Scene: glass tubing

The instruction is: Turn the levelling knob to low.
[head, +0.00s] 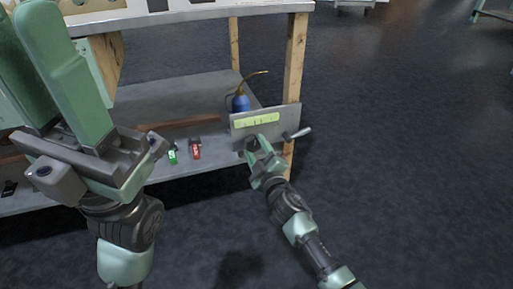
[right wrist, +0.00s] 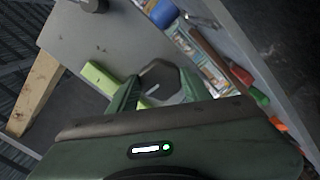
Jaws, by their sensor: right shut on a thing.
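The levelling knob (right wrist: 160,80) is a dark, many-sided knob with a pale mark on its face, on a grey panel (head: 238,133). My right gripper (head: 257,147) is shut on the knob, with a green finger on each side in the right wrist view (right wrist: 153,92). In the head view the gripper mostly hides the knob. No low label is readable. A yellow-green strip (head: 257,120) with small marks sits on the panel above the knob. My left gripper (head: 25,45) is large and close at the left, its green fingers apart, away from the panel.
A handle (head: 298,133) sticks out at the panel's right side. A blue can with a thin spout (head: 240,102) stands behind the panel on the grey shelf (head: 150,97). Green (head: 172,156) and red (head: 196,151) items lie left of it. Wooden posts (head: 295,60) hold the bench; open floor lies right.

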